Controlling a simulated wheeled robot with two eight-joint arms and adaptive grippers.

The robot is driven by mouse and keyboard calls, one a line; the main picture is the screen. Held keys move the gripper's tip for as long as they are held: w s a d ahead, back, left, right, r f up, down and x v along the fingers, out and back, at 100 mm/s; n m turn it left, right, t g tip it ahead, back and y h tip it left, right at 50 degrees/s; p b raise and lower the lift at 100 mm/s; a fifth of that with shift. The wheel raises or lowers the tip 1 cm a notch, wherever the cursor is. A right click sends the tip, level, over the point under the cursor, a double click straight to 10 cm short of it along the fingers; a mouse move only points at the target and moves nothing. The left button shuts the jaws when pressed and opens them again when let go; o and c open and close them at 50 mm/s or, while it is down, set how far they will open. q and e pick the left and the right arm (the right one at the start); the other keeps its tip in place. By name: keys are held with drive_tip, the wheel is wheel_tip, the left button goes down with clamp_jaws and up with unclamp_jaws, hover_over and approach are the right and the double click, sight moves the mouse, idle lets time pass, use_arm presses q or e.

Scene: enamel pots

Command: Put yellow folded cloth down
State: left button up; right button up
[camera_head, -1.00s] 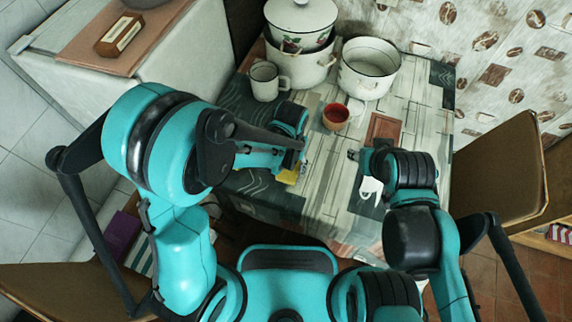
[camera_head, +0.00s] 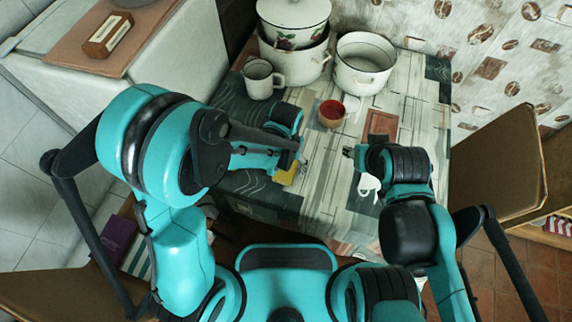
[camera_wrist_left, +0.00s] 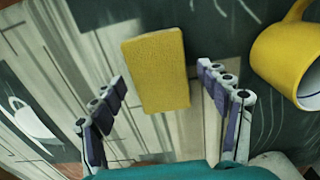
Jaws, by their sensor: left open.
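The yellow folded cloth (camera_wrist_left: 157,72) is a flat, rectangular block in the left wrist view. It lies on the patterned tabletop, as far as I can tell, with room on both sides between it and my fingers. My left gripper (camera_wrist_left: 164,88) is open around it and holds nothing. In the head view my left gripper (camera_head: 301,164) is low over the table, mostly behind its own arm, with a yellow patch (camera_head: 286,174) beside it that I cannot tell as cloth or mug. My right gripper (camera_head: 350,153) is over the table's right side; its fingers are too small to read.
On the table (camera_head: 412,105) are a red-brown cup (camera_head: 332,113), a white mug (camera_head: 259,79), a white pot (camera_head: 364,64) and stacked lidded pots (camera_head: 295,38). The tabletop between my grippers is clear.

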sight(286, 168)
use_arm(q)
wheel_tip(286, 168, up, 12)
drive_tip(key=p, duration=0.5)
drive_tip(key=s+a+r+n+t, duration=0.1)
drive_tip(key=s+a+r+t, duration=0.1)
drive_tip(key=a+r, duration=0.3)
drive_tip(key=s+a+r+n+t, duration=0.2)
drive_tip(key=a+r+t, duration=0.3)
drive_tip(key=a, duration=0.7)
drive_tip(key=shift+s+a+r+n, duration=0.3)
drive_tip(key=shift+s+a+r, duration=0.1)
drive_tip(key=shift+s+r, duration=0.2)
use_arm(e)
drive_tip(key=shift+r, duration=2.4)
drive_tip(key=shift+o, duration=0.4)
